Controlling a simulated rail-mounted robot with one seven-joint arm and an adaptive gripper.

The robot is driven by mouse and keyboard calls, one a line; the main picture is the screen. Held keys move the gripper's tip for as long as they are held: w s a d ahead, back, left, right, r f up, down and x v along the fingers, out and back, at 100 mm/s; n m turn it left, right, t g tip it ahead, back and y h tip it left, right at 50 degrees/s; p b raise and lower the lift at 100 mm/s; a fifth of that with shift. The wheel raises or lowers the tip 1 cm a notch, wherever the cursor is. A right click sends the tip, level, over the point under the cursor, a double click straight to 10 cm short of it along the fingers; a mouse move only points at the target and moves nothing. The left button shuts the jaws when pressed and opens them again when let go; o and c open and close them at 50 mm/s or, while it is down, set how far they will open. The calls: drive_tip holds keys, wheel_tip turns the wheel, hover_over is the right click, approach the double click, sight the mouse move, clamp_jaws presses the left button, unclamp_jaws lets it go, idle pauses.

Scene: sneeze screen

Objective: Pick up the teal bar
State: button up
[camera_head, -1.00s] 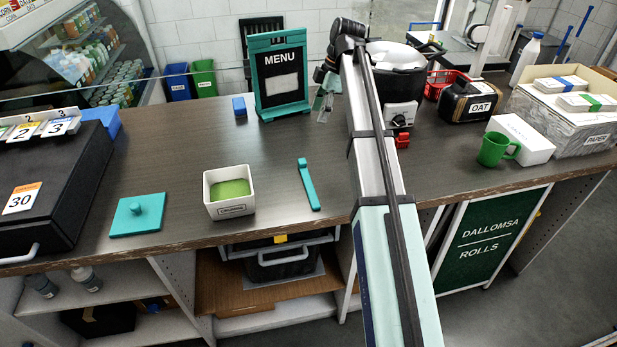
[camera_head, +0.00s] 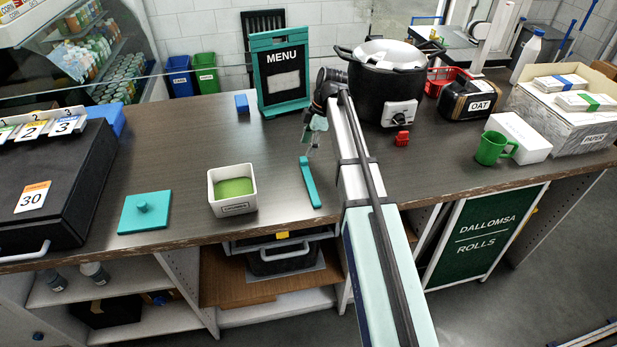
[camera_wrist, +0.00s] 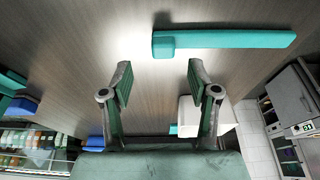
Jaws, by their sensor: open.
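The teal bar (camera_head: 309,184) lies flat on the dark wood counter, right of the white square container, with a thicker block at its far end. In the wrist view the bar (camera_wrist: 225,40) lies across the top of the picture, beyond the fingertips. My gripper (camera_head: 308,148) is above the counter near the bar's far end. In the wrist view my gripper (camera_wrist: 157,75) is open, with its two fingers apart and nothing between them. The bar is not between the fingers.
A white container (camera_head: 232,205) with green contents and a teal lid with a knob (camera_head: 144,211) stand left of the bar. The menu stand (camera_head: 281,105) is behind, a black pot (camera_head: 376,95) behind right, and a red clip (camera_head: 402,139) to the right. The counter around the bar is clear.

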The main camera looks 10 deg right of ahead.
sight(304, 159)
drive_tip(key=shift+s+p+x, duration=0.2)
drive_tip(key=shift+p+x, duration=0.85)
drive_tip(key=shift+x, duration=1.35)
clamp_jaws()
